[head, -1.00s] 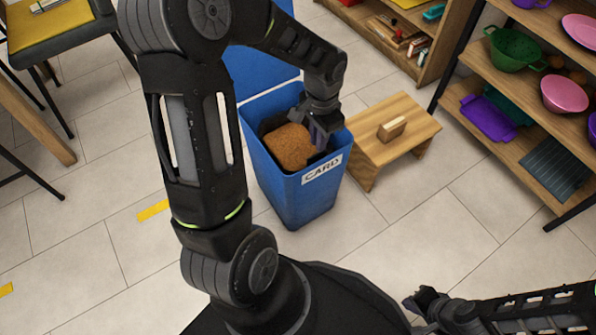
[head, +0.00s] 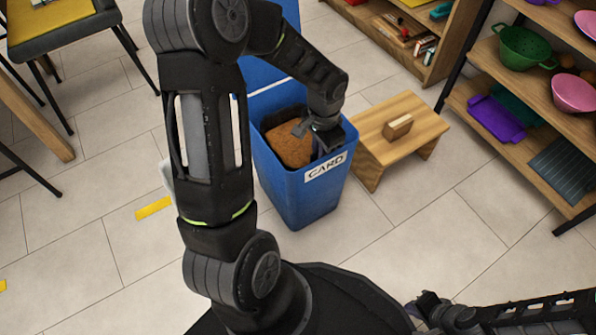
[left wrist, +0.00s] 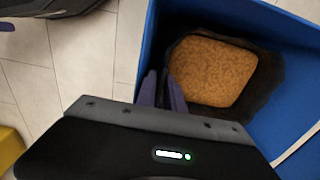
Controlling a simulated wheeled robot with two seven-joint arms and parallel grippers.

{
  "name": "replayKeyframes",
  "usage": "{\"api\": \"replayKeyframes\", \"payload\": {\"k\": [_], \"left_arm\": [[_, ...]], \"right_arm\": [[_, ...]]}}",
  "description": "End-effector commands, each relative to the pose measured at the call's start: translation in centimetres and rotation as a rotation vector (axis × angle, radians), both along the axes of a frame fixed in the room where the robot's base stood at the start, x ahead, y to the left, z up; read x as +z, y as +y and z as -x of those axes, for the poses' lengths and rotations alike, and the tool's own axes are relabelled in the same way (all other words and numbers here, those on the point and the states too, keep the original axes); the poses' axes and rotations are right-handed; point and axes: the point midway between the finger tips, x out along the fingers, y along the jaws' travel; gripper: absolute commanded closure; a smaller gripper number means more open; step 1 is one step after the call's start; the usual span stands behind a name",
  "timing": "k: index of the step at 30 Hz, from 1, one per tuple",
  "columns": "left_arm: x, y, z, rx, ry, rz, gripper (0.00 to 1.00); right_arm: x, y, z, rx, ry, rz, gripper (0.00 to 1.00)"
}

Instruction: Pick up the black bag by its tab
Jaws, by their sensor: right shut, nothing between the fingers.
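The black bag (left wrist: 262,98) lines the inside of a blue bin (head: 302,200) labelled CARD, around a brown, rough-textured block (left wrist: 212,72). In the head view the block (head: 288,145) fills most of the bin's mouth, and only a dark strip shows around it. I cannot make out the bag's tab. My left gripper (head: 322,142) points down into the right side of the bin mouth, beside the block. In the left wrist view its two fingers (left wrist: 159,76) are close together near the bag's edge; whether they hold anything is unclear. My right gripper (head: 420,303) is shut and empty at lower right.
A small wooden step stool (head: 400,132) stands right beside the bin. A shelf with bowls and trays (head: 530,110) is at the right, and another shelf (head: 440,50) at the back. A chair (head: 70,40) is at upper left. The floor in front is clear.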

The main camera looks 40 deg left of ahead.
Motion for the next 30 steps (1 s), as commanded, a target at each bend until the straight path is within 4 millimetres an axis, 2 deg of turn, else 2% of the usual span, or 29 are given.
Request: {"api": "replayKeyframes", "payload": {"k": [17,22,30], "left_arm": [[0.04,0.0,0.0,0.0,0.0,0.0,0.87],[0.04,0.0,-0.01,0.0,0.0,0.0,1.0],[0.04,0.0,-0.01,0.0,0.0,0.0,1.0]], "right_arm": [[0.07,0.0,-0.05,0.0,-0.001,0.0,1.0],[0.08,-0.01,-0.04,0.0,-0.001,0.0,1.0],[0.08,-0.01,-0.04,0.0,-0.001,0.0,1.0]]}}
